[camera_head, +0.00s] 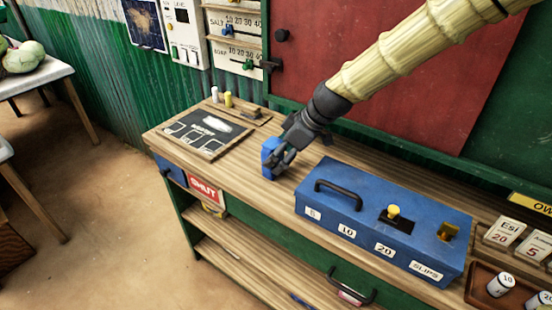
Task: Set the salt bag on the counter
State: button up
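A small blue packet (267,158), which looks like the salt bag, is at the wooden counter (237,168), near its front edge. It stands upright, with its base at or just above the counter top; I cannot tell which. My gripper (279,158) comes down from the upper right, with its dark fingers around the packet's right side, and looks shut on it. The fingers hide part of the packet, and no label on it can be read.
A blue metal box (385,215) with a black handle stands close on the right. A chalkboard (207,133) lies to the left, with a yellow piece (228,99) and a white piece (214,94) behind it. Card stands (504,233) and a tray of weights (487,290) are at far right.

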jog(key=v, duration=1)
